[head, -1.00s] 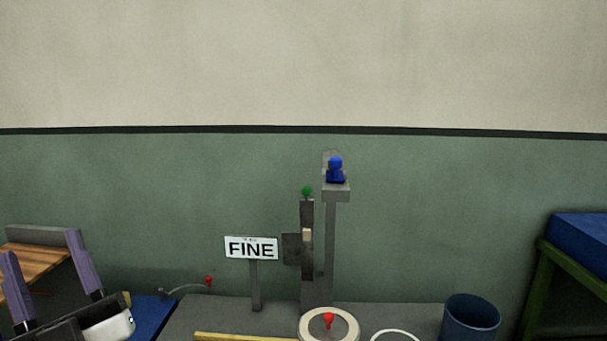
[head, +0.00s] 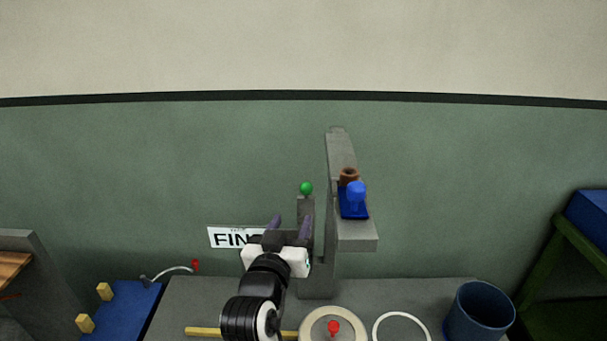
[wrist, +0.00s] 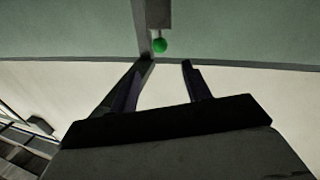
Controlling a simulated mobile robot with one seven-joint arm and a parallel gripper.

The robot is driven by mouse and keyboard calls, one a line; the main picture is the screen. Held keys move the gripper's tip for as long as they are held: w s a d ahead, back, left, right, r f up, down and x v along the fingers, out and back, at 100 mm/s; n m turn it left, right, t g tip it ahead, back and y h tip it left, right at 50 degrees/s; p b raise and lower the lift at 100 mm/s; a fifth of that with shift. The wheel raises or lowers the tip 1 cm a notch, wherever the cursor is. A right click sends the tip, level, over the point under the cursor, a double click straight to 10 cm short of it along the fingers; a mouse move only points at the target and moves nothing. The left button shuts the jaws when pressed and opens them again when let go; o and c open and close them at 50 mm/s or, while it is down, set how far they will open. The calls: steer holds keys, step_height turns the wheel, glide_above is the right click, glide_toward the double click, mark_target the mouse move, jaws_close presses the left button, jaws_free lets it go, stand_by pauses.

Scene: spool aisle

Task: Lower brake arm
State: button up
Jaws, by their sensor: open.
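A green ball knob (head: 306,188) tops a dark grey upright bar (head: 305,208), which looks like the brake arm, left of a taller grey post. The knob also shows in the wrist view (wrist: 159,45), just beyond the fingertips, with part of the bar above it. My gripper (head: 290,225) is open, its two purple fingers pointing away from me, just left of and below the knob in the head view. In the wrist view my gripper (wrist: 165,72) has nothing between its fingers. My gripper and wrist hide the lower bar and part of the sign.
A grey shelf (head: 357,238) with a blue item (head: 356,195) is right. A round cream disc with a red knob (head: 333,327), white ring (head: 401,316) and blue bin (head: 479,312) are at front right.

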mark_target(305, 192)
steer(key=x, duration=1.2)
steer(key=shift+r, duration=0.1)
steer(key=shift+w+d, duration=0.2)
steer(key=shift+w, duration=0.5)
steer(key=shift+c, duration=0.2)
jaws_close()
